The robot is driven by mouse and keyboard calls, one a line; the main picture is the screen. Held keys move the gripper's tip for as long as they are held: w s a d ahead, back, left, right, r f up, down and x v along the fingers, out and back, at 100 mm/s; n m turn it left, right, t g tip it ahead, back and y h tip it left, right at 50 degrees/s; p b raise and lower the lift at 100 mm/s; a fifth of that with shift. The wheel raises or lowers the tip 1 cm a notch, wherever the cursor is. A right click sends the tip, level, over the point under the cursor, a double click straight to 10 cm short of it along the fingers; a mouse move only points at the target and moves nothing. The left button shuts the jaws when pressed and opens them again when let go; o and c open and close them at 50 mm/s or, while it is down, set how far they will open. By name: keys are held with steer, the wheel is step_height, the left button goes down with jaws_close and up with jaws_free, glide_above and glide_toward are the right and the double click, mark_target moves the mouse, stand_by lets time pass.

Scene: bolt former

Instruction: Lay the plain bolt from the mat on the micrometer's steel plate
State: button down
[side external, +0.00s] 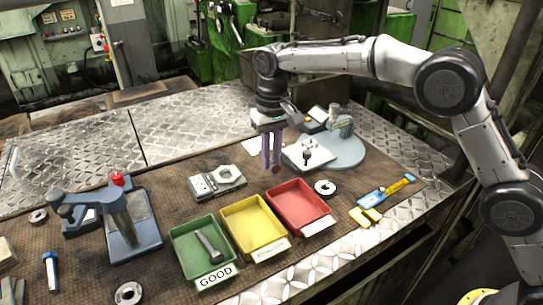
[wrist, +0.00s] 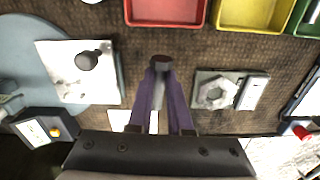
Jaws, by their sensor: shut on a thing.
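My gripper (side external: 271,165) is shut on a bolt with its two purple fingers. A stand with a round blue-grey base (side external: 346,157) and a pale square plate (side external: 317,160) is right of my gripper; a dark knob-like piece is at the plate. A second stand with a blue-grey base (side external: 122,246) and red knob is at far left. I cannot tell which is the micrometer.
Red (side external: 298,208), yellow (side external: 254,226) and green (side external: 200,256) trays line the front; the green one holds a bolt (side external: 208,244). A grey instrument (side external: 218,183) with a hexagonal part lies left of my gripper. A blue-yellow tool (side external: 386,191) and a metal ring (side external: 325,187) lie at right.

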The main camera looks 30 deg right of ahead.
steer(key=m, duration=0.3)
steer(key=shift+w+d+f+m+t, duration=0.1)
steer(key=shift+w+d+m+t, duration=0.1)
steer(key=shift+w+m+t, duration=0.15)
steer(key=m, duration=0.2)
steer(key=d+m, duration=0.1)
steer(key=shift+w+r+m, duration=0.2)
steer(key=shift+w+m, duration=0.1)
steer(key=shift+m, duration=0.05)
steer(key=d+m, duration=0.1)
steer(key=m, duration=0.1)
steer(key=w+d+r+m, duration=0.1)
steer(key=m, duration=0.1)
steer(key=d+r+m+t, duration=0.1)
steer(key=d+m, duration=0.1)
steer(key=m, duration=0.1)
steer(key=shift+w, duration=0.15)
steer(key=d+r+m, duration=0.2)
steer(key=d, duration=0.1)
steer(key=d+m+t+h, duration=0.1)
steer(key=shift+w+d+r, duration=0.1)
steer(key=shift+d+r, duration=0.15)
steer(key=shift+r, duration=0.15)
glide_above(298, 151)
steer(key=shift+s+f, duration=0.15)
steer(key=shift+f, duration=1)
steer(key=shift+s+f, duration=0.1)
steer(key=shift+f, duration=1)
steer(key=shift+f, duration=0.75)
